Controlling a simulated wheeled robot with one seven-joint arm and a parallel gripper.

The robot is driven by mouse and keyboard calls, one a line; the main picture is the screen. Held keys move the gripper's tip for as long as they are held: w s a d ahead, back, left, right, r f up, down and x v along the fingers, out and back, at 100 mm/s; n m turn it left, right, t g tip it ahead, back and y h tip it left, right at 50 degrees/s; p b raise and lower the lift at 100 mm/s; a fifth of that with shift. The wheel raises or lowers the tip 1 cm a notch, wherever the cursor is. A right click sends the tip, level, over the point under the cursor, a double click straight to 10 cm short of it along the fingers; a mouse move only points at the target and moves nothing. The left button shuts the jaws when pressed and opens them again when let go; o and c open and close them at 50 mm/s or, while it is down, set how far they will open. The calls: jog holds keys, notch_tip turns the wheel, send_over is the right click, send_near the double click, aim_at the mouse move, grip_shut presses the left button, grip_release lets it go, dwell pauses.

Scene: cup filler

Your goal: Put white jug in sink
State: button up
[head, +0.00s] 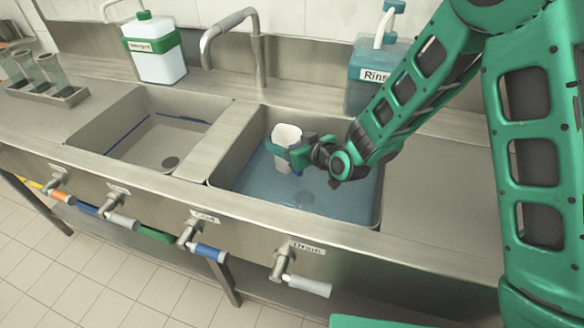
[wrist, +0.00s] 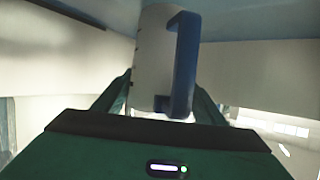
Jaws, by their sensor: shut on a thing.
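The white jug (head: 287,135) is over the right sink basin, roughly upright, with its lower part at or close to the blue water. In the wrist view the jug (wrist: 152,60) shows a white body and a blue handle (wrist: 184,65). My gripper (head: 290,155) is shut on the jug, with a finger on either side of its body; the fingers also show in the wrist view (wrist: 160,97). The right sink basin (head: 240,150) holds blue water. I cannot tell whether the jug touches the water or the basin floor.
The left basin (head: 150,135) is empty. A curved faucet (head: 260,60) stands behind the basins. A Detergent bottle (head: 155,55) and a Rinse bottle (head: 365,75) stand at the back. A rack of glasses (head: 50,80) is at left. Labelled valves (head: 285,265) line the front.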

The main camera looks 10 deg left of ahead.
jog(key=f, duration=0.2)
jog(key=shift+s+a+f, duration=0.1)
jog(key=shift+a+f, duration=0.15)
jog(key=shift+f, duration=0.05)
jog(key=shift+s+f, duration=0.1)
jog(key=shift+f, duration=1.9)
jog(key=o, duration=1)
jog(key=shift+o, duration=0.2)
jog(key=v, duration=1.2)
